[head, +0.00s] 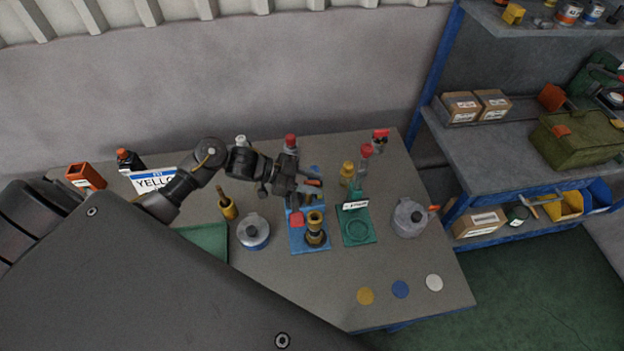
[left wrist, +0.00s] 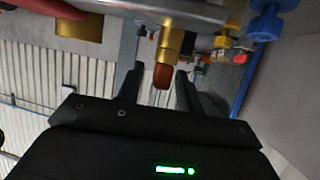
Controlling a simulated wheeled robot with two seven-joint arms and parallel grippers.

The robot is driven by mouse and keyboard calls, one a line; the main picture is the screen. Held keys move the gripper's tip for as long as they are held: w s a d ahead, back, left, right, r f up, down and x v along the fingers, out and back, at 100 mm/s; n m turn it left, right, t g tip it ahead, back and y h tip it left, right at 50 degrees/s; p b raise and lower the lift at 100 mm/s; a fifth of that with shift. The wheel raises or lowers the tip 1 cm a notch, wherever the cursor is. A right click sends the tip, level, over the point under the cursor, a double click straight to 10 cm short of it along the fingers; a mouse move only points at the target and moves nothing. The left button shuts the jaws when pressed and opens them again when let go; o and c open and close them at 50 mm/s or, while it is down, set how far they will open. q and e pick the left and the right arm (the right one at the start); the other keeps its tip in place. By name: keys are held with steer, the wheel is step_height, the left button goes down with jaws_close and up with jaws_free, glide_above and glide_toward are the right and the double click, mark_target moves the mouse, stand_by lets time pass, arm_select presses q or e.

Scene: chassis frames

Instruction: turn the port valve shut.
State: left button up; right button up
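A valve stand on a blue base (head: 296,244) stands mid-table, with a dark and brass fitting (head: 315,230) and a red part (head: 297,219) at its front. An orange-tipped lever (head: 313,182) shows at its top. My left gripper (head: 288,184) is at the upper part of this stand and hides much of it. In the left wrist view, a brass stem (left wrist: 172,42) with a red-brown end (left wrist: 162,76) lies between the open fingers, with gaps on both sides. A green stand (head: 357,229) to the right bears a white label too small to read surely. My right gripper is out of view.
Grey lidded pots (head: 253,232) (head: 409,218) stand on both sides of the stands. A yellow-brown bottle (head: 228,207), red-capped bottles (head: 290,143) and a sign (head: 152,182) are near. Coloured discs (head: 400,289) lie at the front right. Shelves (head: 480,145) stand at right.

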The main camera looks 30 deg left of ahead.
arm_select(q)
steer(key=shift+s, duration=0.1)
steer(key=c, duration=0.5)
jaws_close()
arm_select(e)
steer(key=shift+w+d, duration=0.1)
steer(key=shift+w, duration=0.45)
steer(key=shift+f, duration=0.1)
